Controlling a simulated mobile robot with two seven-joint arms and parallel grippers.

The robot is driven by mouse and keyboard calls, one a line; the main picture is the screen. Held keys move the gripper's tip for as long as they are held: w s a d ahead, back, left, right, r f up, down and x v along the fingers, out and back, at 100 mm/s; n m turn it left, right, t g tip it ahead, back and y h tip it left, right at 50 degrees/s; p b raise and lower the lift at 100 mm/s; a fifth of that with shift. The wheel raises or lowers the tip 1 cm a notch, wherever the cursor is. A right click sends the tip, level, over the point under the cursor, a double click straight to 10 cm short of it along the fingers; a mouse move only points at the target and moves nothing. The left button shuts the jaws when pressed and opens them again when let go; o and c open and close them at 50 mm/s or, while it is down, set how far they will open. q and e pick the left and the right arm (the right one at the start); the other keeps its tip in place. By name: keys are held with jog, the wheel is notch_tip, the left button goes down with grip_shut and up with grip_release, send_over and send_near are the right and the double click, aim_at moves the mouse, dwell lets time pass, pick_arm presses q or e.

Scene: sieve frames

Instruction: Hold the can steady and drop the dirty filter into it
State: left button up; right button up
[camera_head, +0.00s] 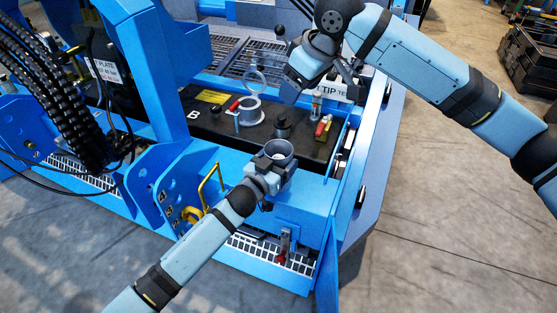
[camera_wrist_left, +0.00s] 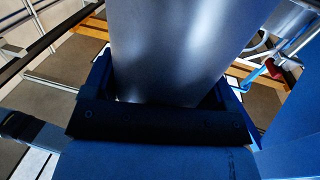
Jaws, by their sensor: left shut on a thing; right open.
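A grey metal can (camera_head: 279,148) stands upright with its open mouth up, at the front edge of the black work surface. My left gripper (camera_head: 268,164) is shut on the can from the front left. The left wrist view shows the can's smooth grey wall (camera_wrist_left: 170,50) between the jaws. A small pale patch shows inside the can; I cannot tell if it is the filter. My right gripper (camera_head: 290,84) is open, above and behind the can, with its fingers partly hidden. No filter shows clearly in it.
A pale ring (camera_head: 256,80) shows upright above a grey round holder (camera_head: 249,112) on the black surface (camera_head: 205,125). A dark knobbed piece (camera_head: 282,127) and a red-and-yellow item (camera_head: 323,126) are near the can. A blue frame post (camera_head: 150,70) rises at left.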

dwell(0.3)
pick_arm(q)
jog(key=o, duration=1.5)
jog(key=shift+c, duration=0.2)
jog(key=v, duration=1.2)
